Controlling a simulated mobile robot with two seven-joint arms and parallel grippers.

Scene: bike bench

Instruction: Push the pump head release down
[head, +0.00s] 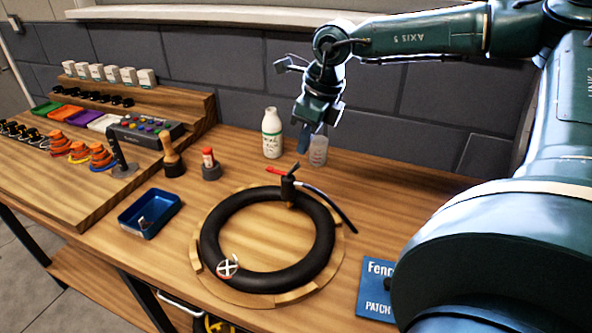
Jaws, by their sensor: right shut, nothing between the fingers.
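The black pump head (288,189) stands on the far side of a black inner tube (212,237). Its red release lever (277,171) sticks out to the left from the top of the head, close to level. A dark hose (333,209) runs from the head to the right. My right gripper (303,143) is shut and empty, pointing down above and behind the pump head, apart from it in the picture. It partly covers a clear bottle. My left gripper is not in view.
The tube lies on a round wooden board (338,252) with raised blocks. A white bottle (271,137) and the clear bottle (319,153) stand behind. A red-capped tube (209,162), a blue tray (130,221) and a wooden-handled tool (172,154) are left. A blue patch box (376,287) lies right.

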